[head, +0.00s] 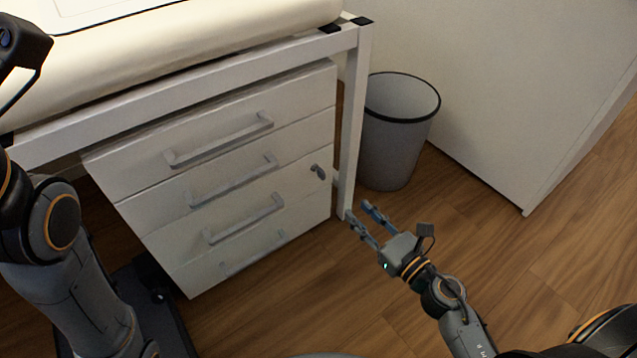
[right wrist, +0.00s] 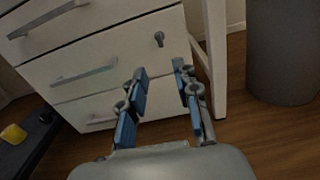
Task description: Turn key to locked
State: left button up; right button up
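The key (head: 318,171) sits in a lock at the right edge of a white drawer unit (head: 310,215), beside the drawer handles. It also shows in the right wrist view (right wrist: 159,38), above and between my fingers. My right gripper (head: 360,212) is open and empty, to the lower right of the key and apart from it. In the right wrist view its two blue-padded fingers (right wrist: 161,80) point towards the drawer front. My left arm is at the left edge of the head view; its gripper fingers are not visible.
The white table frame leg (head: 352,120) stands just right of the drawer unit, close to the key. A grey waste bin (head: 392,145) stands behind it. A white cabinet (head: 500,100) is at the right. Wooden floor (head: 480,235) is clear in front.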

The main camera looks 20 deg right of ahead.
aim_at(325, 178)
jog(key=x, duration=1.4)
jog(key=shift+s+f, duration=0.1)
jog(key=shift+c, duration=0.4)
grip_shut()
